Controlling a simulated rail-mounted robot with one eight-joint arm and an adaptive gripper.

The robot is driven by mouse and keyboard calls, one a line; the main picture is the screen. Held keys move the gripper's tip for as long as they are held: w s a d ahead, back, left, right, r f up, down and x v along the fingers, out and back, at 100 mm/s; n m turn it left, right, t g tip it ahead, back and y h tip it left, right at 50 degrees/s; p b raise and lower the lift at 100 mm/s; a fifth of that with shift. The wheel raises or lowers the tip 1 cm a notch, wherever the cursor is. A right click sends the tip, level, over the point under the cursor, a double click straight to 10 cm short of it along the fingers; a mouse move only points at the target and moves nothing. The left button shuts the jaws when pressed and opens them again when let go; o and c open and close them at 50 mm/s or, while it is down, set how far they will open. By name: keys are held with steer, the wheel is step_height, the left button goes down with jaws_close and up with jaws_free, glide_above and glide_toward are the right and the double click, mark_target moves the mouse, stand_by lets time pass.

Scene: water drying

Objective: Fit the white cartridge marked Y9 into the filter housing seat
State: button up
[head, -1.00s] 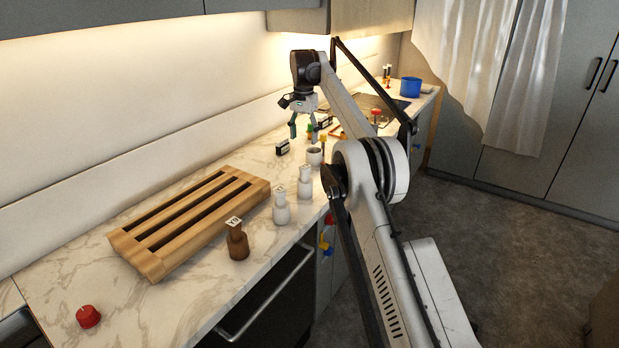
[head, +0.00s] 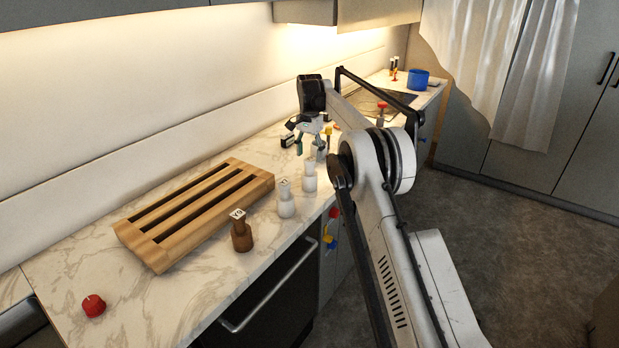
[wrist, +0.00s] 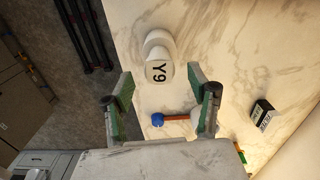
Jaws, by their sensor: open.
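The white cartridge marked Y9 (wrist: 158,52) stands at the top middle of the wrist view, its label facing the camera. My gripper (wrist: 164,92) is open and empty, its green fingers spread wide; the cartridge appears beyond and between the fingertips, not touched. In the head view my gripper (head: 310,148) hangs over the counter just behind two white cartridges, a farther one (head: 309,180) and a nearer one (head: 286,202). Their labels are too small to read there. I cannot make out the filter housing seat for certain; my gripper covers that stretch of counter.
A brown bottle-shaped piece (head: 241,236), a slatted wooden rack (head: 150,262) and a red knob (head: 93,305) occupy the near counter. A small black block (wrist: 262,113) and a blue-ended orange stick (wrist: 175,118) lie near my gripper. A blue container (head: 418,80) stands far back.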

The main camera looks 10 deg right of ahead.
mark_target(309, 159)
steer(key=shift+s+f+p, duration=0.1)
steer(key=shift+f+p, duration=0.45)
steer(key=shift+f, duration=1.95)
jaws_close()
